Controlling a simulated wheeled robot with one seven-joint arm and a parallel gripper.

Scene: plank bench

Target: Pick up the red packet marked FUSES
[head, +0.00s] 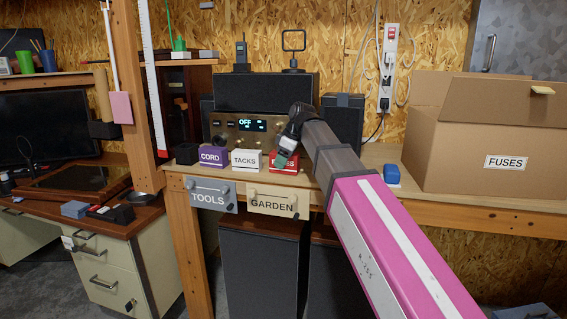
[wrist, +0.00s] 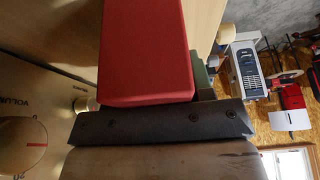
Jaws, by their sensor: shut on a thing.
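The red packet marked FUSES (head: 284,164) stands on the plank bench at the right end of a row of packets, its label partly hidden by my gripper. My gripper (head: 283,153) reaches down over it from the right and is shut on it. In the wrist view the red packet (wrist: 145,50) fills the upper middle, against a dark finger (wrist: 160,122). The packet seems to be at bench height; whether its base touches the bench is hidden.
The white TACKS packet (head: 246,159) and purple CORD packet (head: 213,156) stand to its left, with a black cup (head: 187,153) beyond. A radio with an OFF display (head: 240,125) is close behind. A FUSES carton (head: 478,145) and a blue object (head: 391,174) are to the right.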

